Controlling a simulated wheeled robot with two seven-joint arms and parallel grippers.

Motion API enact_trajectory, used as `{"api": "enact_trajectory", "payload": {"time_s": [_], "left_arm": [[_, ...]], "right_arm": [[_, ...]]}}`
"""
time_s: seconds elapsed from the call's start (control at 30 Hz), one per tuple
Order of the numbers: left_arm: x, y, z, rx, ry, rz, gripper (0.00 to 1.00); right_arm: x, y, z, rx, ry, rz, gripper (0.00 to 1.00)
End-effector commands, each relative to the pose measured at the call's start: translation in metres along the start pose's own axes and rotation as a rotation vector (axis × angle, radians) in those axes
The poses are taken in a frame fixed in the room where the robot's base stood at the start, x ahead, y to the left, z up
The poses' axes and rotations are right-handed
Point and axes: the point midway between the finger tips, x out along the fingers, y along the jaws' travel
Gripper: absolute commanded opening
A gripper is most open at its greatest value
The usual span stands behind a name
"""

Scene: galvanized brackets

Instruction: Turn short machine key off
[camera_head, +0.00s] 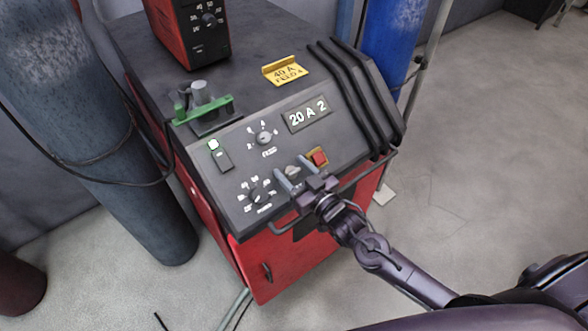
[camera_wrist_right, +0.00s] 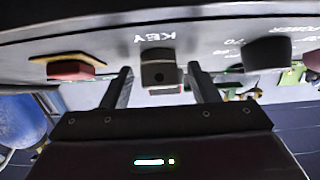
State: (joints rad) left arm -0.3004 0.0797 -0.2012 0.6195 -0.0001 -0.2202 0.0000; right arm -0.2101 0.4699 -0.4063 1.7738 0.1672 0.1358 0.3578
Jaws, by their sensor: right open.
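The short machine (camera_head: 237,228) is a red and black cabinet with a sloped dark control panel, in the middle of the head view. Its key (camera_head: 292,172) is a small grey knob low on the panel. In the right wrist view the key (camera_wrist_right: 161,76) sits under the label "KEY". My right gripper (camera_head: 291,166) is open at the panel, with one finger on each side of the key. In the wrist view gaps show between the key and both fingers. My left gripper is not in view.
A red button on a yellow plate (camera_head: 318,158) is close right of the key. Black dials (camera_head: 257,196) lie left. A front rail (camera_head: 350,183) runs below the panel. A second red-black unit (camera_head: 190,30) stands behind; a blue-grey cylinder (camera_head: 120,130) stands left.

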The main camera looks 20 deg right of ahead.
Motion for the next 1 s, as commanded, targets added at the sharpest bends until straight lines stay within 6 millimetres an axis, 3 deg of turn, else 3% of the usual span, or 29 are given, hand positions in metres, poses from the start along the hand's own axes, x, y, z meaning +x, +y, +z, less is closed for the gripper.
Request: {"api": "enact_trajectory", "payload": {"time_s": [0.07,0.4,0.73,1.0], "left_arm": [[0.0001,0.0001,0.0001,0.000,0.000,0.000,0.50],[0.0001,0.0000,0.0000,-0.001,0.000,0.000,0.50],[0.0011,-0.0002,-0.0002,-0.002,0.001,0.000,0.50],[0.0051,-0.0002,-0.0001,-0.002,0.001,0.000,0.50]], "right_arm": [[-0.0002,-0.0001,0.0001,0.000,0.000,0.000,0.55],[-0.0004,0.0000,0.0000,0.000,0.000,0.000,0.11],[-0.0004,0.0005,0.0005,-0.028,-0.001,-0.033,0.10],[-0.0004,0.0011,0.0011,-0.135,-0.001,-0.166,0.10]]}}
